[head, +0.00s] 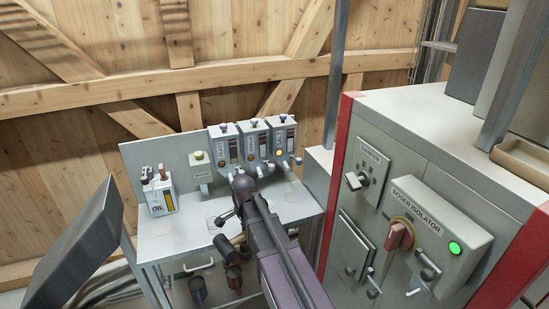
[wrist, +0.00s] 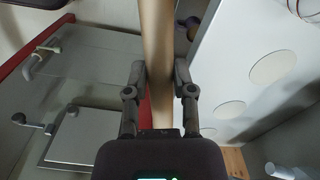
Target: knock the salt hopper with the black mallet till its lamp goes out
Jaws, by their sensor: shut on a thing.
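Three grey hoppers (head: 253,143) stand side by side at the back of the bench in the head view. Their labels are too small to read, so I cannot tell which is salt. The right hopper (head: 284,135) has a bright amber lamp (head: 279,152); the other lamps look dull. My gripper (head: 228,216) is over the bench in front of them. In the wrist view my gripper (wrist: 160,82) is shut on a tan wooden handle (wrist: 157,45).
The grey bench (head: 168,246) carries an oil can (head: 160,196) at left and a small box with a yellow-green button (head: 200,168). Dark tools (head: 197,290) hang at its front. A red-edged cabinet with a doser isolator (head: 430,225) stands close on the right.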

